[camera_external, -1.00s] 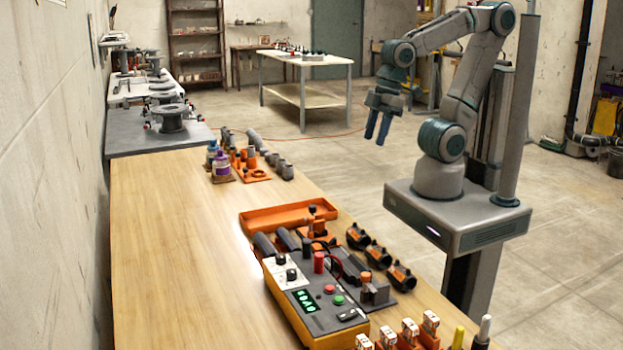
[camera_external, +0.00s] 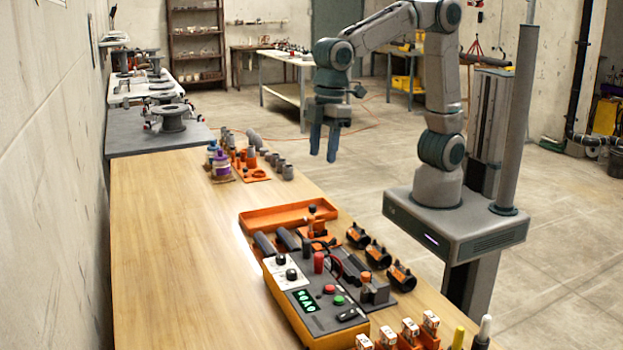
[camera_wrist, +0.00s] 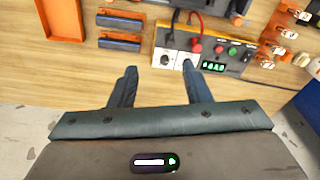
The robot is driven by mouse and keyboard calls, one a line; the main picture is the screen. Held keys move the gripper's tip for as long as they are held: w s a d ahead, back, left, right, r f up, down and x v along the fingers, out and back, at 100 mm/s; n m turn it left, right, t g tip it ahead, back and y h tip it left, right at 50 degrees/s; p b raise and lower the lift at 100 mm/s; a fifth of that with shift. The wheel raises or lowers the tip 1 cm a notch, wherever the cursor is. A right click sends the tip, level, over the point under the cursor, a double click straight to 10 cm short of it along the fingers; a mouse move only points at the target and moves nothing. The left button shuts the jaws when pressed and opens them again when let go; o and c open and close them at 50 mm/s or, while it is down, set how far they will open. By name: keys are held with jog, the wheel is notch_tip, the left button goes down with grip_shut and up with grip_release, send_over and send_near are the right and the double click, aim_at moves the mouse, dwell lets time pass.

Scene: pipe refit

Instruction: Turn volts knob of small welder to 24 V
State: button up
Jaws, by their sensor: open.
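The small welder (camera_external: 304,325) is an orange box with a grey top at the front of the bench. It also shows in the wrist view (camera_wrist: 222,42). Two black knobs, one (camera_external: 280,259) and another (camera_external: 291,274), sit on white plates on its top. The labels are too small to tell which one is volts. A green display (camera_external: 306,300) is lit but its digits are not clear. My gripper (camera_external: 323,143) is open and empty, pointing down, up beyond the bench's right edge and apart from the welder. In the wrist view its fingers (camera_wrist: 156,78) straddle the space before the knobs.
An orange tray (camera_external: 272,219) lies behind the welder. Several black fittings (camera_external: 378,258) line its right side, and orange-based blocks (camera_external: 410,330) stand in front. Red and black posts with cables rise from its top. The bench's left half (camera_external: 165,270) is bare.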

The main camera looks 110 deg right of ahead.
jog(key=n+g+b, duration=0.1)
jog(key=n+b, duration=0.1)
send_over(292, 271)
notch_tip(292, 271, down, 8)
jog(key=f, duration=0.1)
notch_tip(292, 271, down, 13)
jog(key=shift+f+p, duration=0.2)
jog(key=shift+p, duration=0.35)
grip_shut()
